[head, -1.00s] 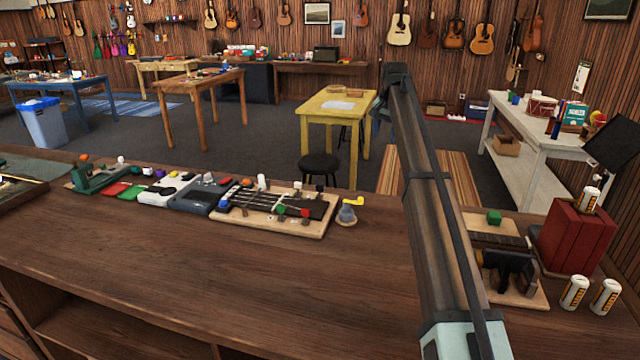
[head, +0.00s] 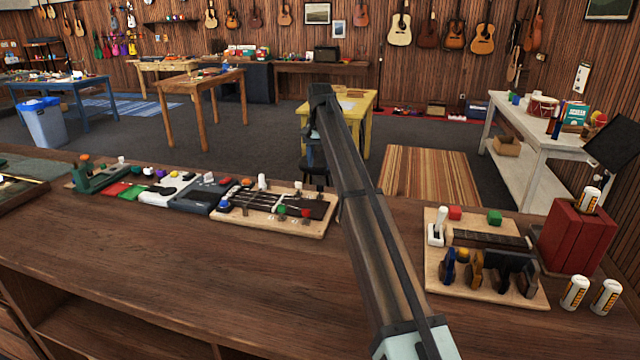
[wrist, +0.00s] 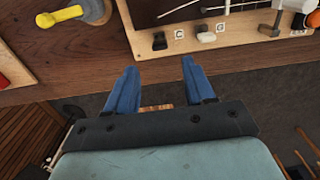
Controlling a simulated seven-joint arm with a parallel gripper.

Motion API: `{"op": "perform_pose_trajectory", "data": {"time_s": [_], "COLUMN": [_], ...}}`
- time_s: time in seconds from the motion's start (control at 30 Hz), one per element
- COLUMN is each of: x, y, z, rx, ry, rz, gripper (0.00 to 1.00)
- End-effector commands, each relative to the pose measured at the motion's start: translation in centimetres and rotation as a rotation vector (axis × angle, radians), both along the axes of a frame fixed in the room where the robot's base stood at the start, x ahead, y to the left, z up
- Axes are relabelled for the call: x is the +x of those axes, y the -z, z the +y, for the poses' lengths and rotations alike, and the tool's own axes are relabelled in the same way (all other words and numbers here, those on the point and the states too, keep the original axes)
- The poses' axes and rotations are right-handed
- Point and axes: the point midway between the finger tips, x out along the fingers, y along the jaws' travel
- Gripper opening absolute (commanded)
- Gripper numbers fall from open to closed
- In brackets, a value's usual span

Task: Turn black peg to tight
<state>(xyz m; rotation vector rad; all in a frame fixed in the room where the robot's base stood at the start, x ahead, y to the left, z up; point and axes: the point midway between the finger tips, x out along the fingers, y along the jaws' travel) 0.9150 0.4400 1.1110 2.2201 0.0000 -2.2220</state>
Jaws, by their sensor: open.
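In the wrist view, a black peg (wrist: 160,40) stands at the near edge of a pale wooden board (wrist: 140,18) with strings. A white peg (wrist: 206,37) and a grey peg (wrist: 268,29) stand to its right, with small letter labels beside them. My gripper (wrist: 160,64) has its two blue fingers spread apart, with nothing between them. The black peg appears just beyond the gap between the fingertips, apart from them. In the head view, the board (head: 240,220) lies on the workbench, and my arm hides the fingers.
In the wrist view, a yellow-handled piece (wrist: 62,16) stands left of the board. In the head view, a second board (head: 436,270) with several clamps lies right of my arm, near a red box (head: 575,235) and white cans (head: 574,292). The workbench front (head: 180,275) is clear.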

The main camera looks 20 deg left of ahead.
Motion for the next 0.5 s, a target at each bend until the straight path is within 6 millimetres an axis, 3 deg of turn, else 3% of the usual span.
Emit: {"op": "perform_pose_trajectory", "data": {"time_s": [0.3, 0.5], "x": [-0.1, 0.0], "y": [5.5, 7.5], "z": [-0.1, 0.0], "rx": [0.0, 0.0], "ry": [0.0, 0.001], "rz": [0.001, -0.001], "gripper": [0.53, 0.53]}}
